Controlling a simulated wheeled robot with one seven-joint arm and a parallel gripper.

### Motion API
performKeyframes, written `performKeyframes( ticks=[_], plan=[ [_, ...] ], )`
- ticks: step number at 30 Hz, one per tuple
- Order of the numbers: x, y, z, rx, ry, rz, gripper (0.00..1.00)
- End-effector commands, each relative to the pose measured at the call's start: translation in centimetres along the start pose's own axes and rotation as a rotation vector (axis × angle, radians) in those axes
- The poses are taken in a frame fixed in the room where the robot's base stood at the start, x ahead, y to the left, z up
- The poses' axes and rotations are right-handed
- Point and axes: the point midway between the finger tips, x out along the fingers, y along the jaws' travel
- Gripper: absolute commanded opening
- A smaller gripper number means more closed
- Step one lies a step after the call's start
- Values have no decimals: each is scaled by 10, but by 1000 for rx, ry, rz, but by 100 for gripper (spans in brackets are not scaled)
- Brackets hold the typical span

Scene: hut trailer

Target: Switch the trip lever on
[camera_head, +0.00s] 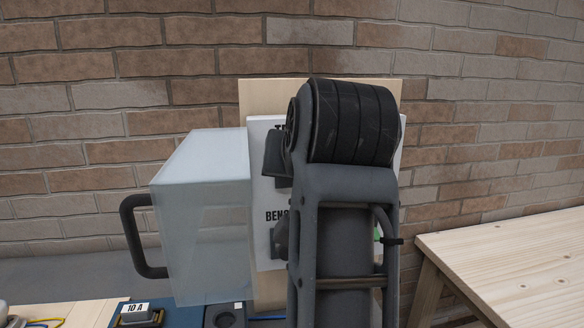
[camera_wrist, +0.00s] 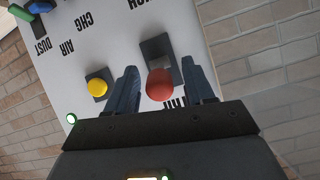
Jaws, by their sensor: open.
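A white panel (camera_head: 268,195) stands on a wooden board against the brick wall, partly hidden by my arm. In the wrist view, which shows the panel (camera_wrist: 80,55) with its lettering upside down, a lever with a red round knob (camera_wrist: 160,85) sits on a dark plate (camera_wrist: 157,46). A label beside it is partly hidden and appears to begin with "TR". My gripper (camera_wrist: 165,78) is open, with one finger on each side of the red knob. I cannot tell whether either finger touches it.
A clear box-like cover (camera_head: 205,240) with a dark handle (camera_head: 128,238) stands out left of the panel. A yellow button (camera_wrist: 97,87) is beside the lever. A green light (camera_wrist: 71,118) is lit near the panel edge. A wooden table (camera_head: 510,260) is at the right.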

Motion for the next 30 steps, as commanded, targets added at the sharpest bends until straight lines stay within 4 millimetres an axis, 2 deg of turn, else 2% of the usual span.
performKeyframes(
  ticks=[15,21,30],
  plan=[
    [-69,0,0,0,4,0,53],
    [-76,0,0,0,2,0,53],
    [-72,5,4,-6,3,9,53]
  ],
)
